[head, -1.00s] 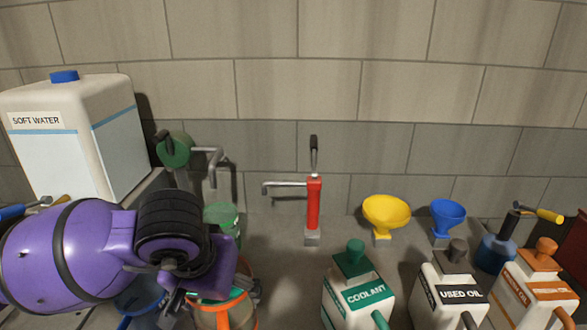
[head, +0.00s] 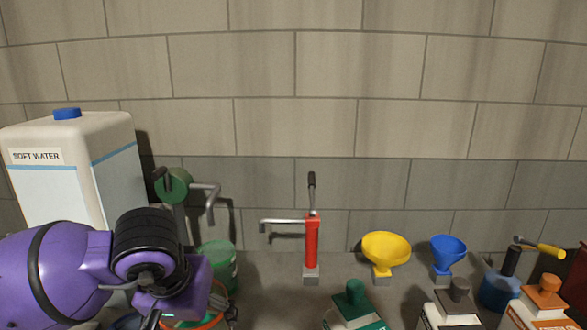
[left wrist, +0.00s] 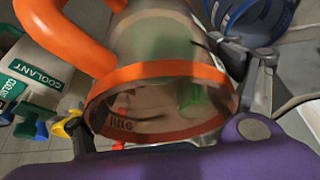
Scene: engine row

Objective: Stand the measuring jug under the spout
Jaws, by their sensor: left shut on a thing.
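The clear measuring jug with an orange rim and handle (left wrist: 160,70) is in my left gripper (head: 190,314). In the left wrist view the gripper's fingers lie on either side of the jug wall. In the head view only part of the jug's orange rim (head: 208,322) shows, low behind the gripper. A green pump (head: 174,186) with a grey down-turned spout (head: 210,199) stands behind and above the gripper. A red pump (head: 311,245) with a grey spout (head: 283,223) pointing left stands further right. Which spout is meant cannot be told. My right gripper is not in view.
A green vessel (head: 220,262) stands just behind the jug, near the green pump. The soft water container (head: 70,170) is at left. Yellow (head: 386,247) and blue funnels (head: 446,250) and several bottles, including coolant (head: 355,305), are at right. Bench beneath the red pump looks clear.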

